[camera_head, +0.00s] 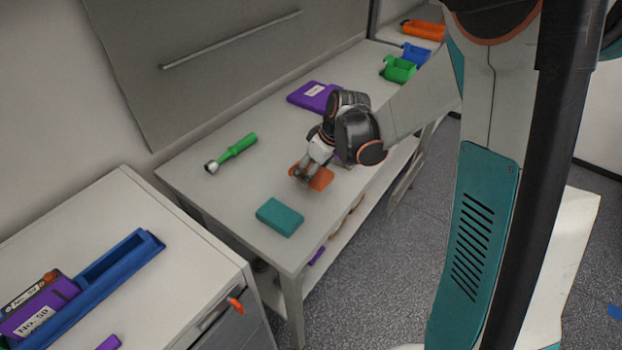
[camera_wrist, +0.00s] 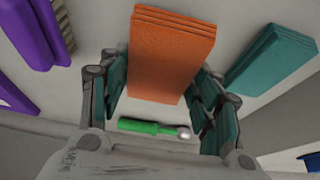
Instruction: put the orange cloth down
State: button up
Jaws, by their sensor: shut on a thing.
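The orange cloth (camera_wrist: 168,60) is a folded, layered rectangle held between the two finger pads of my gripper (camera_wrist: 160,95) in the wrist view. In the head view my gripper (camera_head: 308,177) is over the grey-white table, shut on the orange cloth (camera_head: 321,179). The cloth is close to the tabletop (camera_head: 220,205); I cannot tell whether it touches. The cloth is partly hidden by the fingers in the head view.
A folded teal cloth (camera_head: 279,217) lies near the table's front end. A green-handled tool (camera_head: 236,148) lies to the left. A purple item (camera_head: 312,96) lies behind the gripper. Green (camera_head: 399,70), blue (camera_head: 415,54) and orange bins (camera_head: 424,30) stand farther back. Bare tabletop lies between tool and gripper.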

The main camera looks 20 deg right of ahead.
notch_tip(320, 180, down, 3)
jog(key=shift+f+b, duration=0.15)
jog(key=shift+b, duration=0.35)
jog(key=shift+f+b, duration=0.35)
jog(key=shift+s+f, duration=0.1)
jog(key=shift+f, duration=0.05)
jog(key=o, duration=0.9)
jog(key=shift+o, duration=0.7)
jog(key=shift+f, duration=0.1)
